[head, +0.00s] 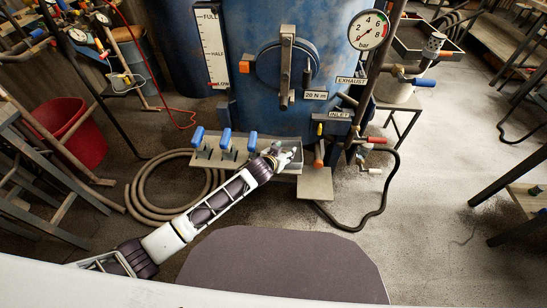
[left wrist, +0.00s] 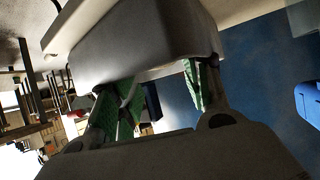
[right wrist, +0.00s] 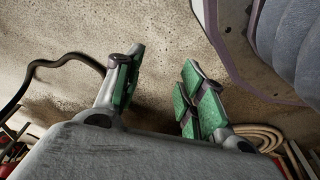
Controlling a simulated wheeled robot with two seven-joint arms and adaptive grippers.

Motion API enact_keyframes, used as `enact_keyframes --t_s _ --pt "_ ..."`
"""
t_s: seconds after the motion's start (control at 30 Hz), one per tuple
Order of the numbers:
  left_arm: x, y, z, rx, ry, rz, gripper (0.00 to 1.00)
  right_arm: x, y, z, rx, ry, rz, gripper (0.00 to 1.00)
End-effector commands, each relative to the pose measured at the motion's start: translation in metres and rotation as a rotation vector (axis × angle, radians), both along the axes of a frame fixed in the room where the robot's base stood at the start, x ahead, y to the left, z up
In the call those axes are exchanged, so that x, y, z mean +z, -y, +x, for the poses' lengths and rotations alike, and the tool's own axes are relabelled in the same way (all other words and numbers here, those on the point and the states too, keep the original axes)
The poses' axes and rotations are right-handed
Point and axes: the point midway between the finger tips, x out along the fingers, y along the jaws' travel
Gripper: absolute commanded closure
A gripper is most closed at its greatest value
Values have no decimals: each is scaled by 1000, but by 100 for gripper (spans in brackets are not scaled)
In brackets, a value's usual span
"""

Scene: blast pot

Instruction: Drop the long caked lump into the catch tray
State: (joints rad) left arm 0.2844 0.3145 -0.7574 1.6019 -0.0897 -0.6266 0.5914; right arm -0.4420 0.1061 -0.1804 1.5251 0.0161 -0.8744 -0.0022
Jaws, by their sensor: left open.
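My left gripper (head: 285,155) is at the right end of the grey ledge (head: 205,180) on the front of the blue pot (head: 315,45). In the left wrist view its green-padded fingers (left wrist: 165,98) are apart, with a large grey body close in front of them; I cannot tell what that is. My right gripper (right wrist: 160,95) shows only in the right wrist view, open and empty above the concrete floor. I cannot make out the long caked lump in any view. A flat grey plate (head: 315,184) sits below the ledge's right end; I cannot tell whether it is the catch tray.
Several blue-handled clamps (head: 225,142) stand on the ledge. A coiled hose (head: 145,190) lies to its left, and a red bin (head: 75,130) stands farther left. A black hose (head: 385,195) curves across the floor at right. The floor right of it is mostly clear.

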Motion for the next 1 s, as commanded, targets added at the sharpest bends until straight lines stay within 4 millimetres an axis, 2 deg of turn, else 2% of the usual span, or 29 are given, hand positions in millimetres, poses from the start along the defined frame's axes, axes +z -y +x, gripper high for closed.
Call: enact_keyframes --t_s 0.27,0.6,1.0 --pt "17 -8 -19 0 7 -5 52 -12 5 -3 -3 14 -4 60" --pt "36 -20 -46 1 9 -7 52 -33 15 -21 -4 12 -13 60" --pt "56 -34 -79 1 10 -6 52 -47 28 -23 -4 35 -24 60"
